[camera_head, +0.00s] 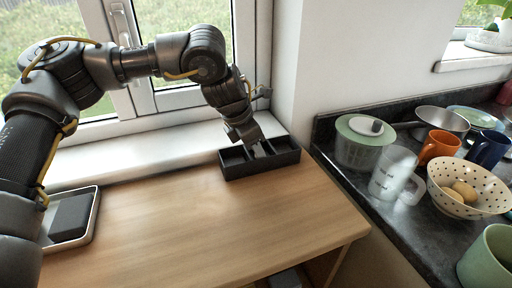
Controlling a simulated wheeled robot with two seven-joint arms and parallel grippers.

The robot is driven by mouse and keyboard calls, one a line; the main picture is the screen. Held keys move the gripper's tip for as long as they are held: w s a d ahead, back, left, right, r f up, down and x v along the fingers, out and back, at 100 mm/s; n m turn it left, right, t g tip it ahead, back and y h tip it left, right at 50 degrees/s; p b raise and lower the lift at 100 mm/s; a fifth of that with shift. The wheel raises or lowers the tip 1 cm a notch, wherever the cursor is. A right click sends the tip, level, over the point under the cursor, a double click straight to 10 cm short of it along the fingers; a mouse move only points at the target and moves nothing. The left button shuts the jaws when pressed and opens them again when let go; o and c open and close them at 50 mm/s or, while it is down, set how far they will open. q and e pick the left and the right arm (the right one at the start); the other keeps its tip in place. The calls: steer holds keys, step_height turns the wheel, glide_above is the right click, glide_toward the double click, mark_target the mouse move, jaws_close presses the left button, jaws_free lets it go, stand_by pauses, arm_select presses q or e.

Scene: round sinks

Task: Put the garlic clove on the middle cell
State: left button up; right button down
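A black tray (270,167) with a row of cells stands at the back right of the wooden table, by the window sill. My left gripper (256,150) reaches down from above to the middle cell, with its fingertips at or just inside it. The cells on either side look empty. A small pale patch shows by the fingertips, too small to tell whether it is the garlic clove. I cannot make out the clove elsewhere. The gap between the fingers is too small to judge. My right gripper is out of view.
A grey device (69,218) lies at the table's left. The table's middle (190,215) is clear. On the dark counter at right are a lidded container (358,150), a clear jug (392,172), mugs (438,147) and a dotted bowl (452,199) holding roundish, tan items.

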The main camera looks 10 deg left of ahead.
arm_select(q)
steer(key=v, duration=1.2)
